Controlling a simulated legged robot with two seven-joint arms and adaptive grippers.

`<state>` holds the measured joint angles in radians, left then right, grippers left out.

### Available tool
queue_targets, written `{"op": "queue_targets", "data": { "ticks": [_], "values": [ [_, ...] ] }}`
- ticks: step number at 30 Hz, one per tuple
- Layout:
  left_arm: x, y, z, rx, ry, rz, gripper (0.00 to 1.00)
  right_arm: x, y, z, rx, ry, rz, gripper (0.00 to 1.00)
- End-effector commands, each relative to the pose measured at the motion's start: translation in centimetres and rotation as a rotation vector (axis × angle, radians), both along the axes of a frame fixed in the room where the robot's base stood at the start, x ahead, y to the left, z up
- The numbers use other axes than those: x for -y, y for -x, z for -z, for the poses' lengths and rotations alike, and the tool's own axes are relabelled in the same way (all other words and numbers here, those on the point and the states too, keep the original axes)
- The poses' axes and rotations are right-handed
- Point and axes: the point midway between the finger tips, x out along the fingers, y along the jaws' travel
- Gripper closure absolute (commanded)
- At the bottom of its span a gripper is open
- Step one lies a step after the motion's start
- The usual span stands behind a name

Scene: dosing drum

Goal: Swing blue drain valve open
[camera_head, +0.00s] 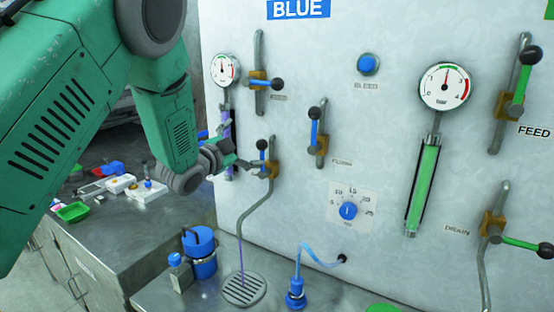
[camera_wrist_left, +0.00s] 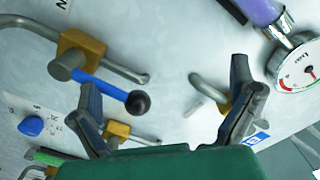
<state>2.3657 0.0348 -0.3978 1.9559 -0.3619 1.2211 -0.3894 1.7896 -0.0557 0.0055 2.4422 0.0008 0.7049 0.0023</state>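The blue drain valve has a yellow-brown body (camera_head: 270,169) on a grey pipe, and its short blue lever ends in a black knob (camera_head: 262,144). The lever points up, roughly along the pipe. In the left wrist view the blue lever (camera_wrist_left: 98,84) and black knob (camera_wrist_left: 137,102) are clear. My left gripper (camera_head: 240,158) is just left of this valve in the head view. In the wrist view my left gripper (camera_wrist_left: 165,97) has its fingers spread, with the knob between their lines of sight. Contact with the lever cannot be told. My right gripper is not in view.
The flush valve (camera_head: 318,133) stands to the right and another blue-side valve (camera_head: 262,82) above. A thin purple stream (camera_head: 241,250) runs from the drain pipe to a round grate (camera_head: 244,290). A blue canister (camera_head: 200,252) stands nearby.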

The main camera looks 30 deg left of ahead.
Motion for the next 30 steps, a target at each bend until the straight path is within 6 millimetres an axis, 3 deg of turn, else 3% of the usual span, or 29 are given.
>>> {"op": "queue_targets", "data": {
  "ticks": [1,8,16,30],
  "values": [
    [-0.1,-0.2,-1.0,0.017,-0.008,-0.01,0.03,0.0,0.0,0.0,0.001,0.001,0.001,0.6],
    [1.5,-0.5,-1.7,0.029,-0.011,0.002,0.03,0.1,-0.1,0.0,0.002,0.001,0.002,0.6],
    [3.0,-0.5,-1.2,0.037,-0.011,0.012,0.03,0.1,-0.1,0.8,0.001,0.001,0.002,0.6],
    [2.7,0.3,-1.1,0.036,-0.007,0.007,0.03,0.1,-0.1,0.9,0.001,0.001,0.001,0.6]
  ]
}}
